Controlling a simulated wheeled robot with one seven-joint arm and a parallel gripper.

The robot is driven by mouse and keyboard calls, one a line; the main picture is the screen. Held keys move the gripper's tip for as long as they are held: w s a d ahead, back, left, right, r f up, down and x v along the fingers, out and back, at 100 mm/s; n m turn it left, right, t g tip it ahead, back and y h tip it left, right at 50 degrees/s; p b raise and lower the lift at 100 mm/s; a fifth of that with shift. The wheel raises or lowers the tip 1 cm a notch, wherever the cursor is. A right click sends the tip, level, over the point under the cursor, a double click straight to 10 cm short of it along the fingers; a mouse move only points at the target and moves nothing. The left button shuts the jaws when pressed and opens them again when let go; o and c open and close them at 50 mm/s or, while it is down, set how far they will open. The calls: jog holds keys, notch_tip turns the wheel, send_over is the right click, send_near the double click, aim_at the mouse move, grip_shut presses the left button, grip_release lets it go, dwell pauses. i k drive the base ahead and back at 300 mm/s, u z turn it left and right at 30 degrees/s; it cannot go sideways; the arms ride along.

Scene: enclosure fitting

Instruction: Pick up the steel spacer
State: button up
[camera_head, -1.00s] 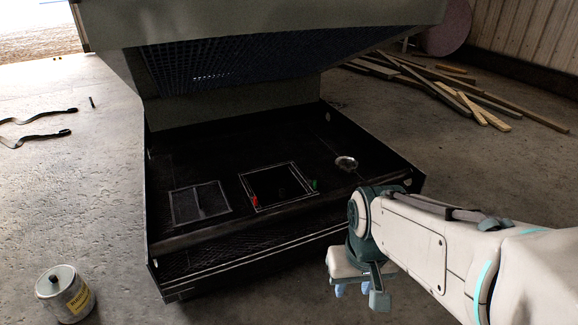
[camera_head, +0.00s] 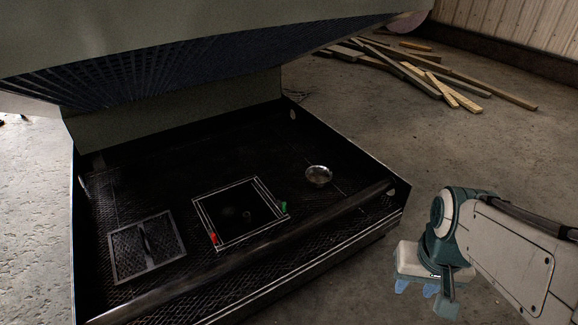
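A small round silvery metal piece (camera_head: 319,176), shaped like a shallow dish or ring, sits on the black mesh floor of the enclosure, right of the white-outlined square. It is the only thing in view that looks like the steel spacer, but I cannot tell for certain. My gripper (camera_head: 414,289) hangs outside the enclosure, to the right of its front edge, pointing down. Its two light-blue fingertips are apart, with nothing visible between them. It is well clear of the metal piece.
The enclosure has a raised front rim (camera_head: 250,262) and a grey lid (camera_head: 200,35) overhanging its back. A white-outlined square (camera_head: 240,213) has red (camera_head: 213,239) and green (camera_head: 283,207) markers. A framed mesh panel (camera_head: 146,246) lies left. Planks (camera_head: 430,75) lie behind on open concrete.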

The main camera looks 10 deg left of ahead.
aim_at(247, 219)
jog(key=u, duration=0.1)
jog(key=i, duration=0.65)
jog(key=u, duration=0.9)
jog(key=i, duration=0.55)
jog(key=u, duration=0.5)
